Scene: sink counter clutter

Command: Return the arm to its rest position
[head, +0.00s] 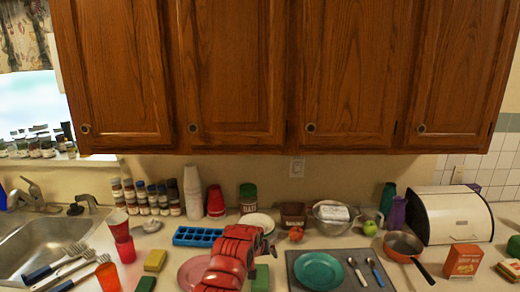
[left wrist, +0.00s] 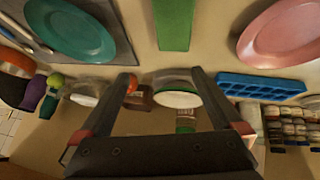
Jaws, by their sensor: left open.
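My left arm, red, comes up from the bottom middle of the head view, above the counter. Its gripper (head: 267,246) is near the white plates at the back and partly hidden by the arm. In the left wrist view the two dark fingers of the gripper (left wrist: 162,73) stand wide apart with nothing held between them. Beyond them show a stack of plates (left wrist: 178,93) and a brown container (left wrist: 139,97). My right gripper is in neither view.
A pink plate (head: 190,272), blue ice tray (head: 197,237) and green block (head: 260,279) lie around the arm. A teal plate (head: 319,270) is on a grey mat to the right. Wooden cabinets (head: 290,75) hang above the counter. A pan (head: 402,244) stands farther right.

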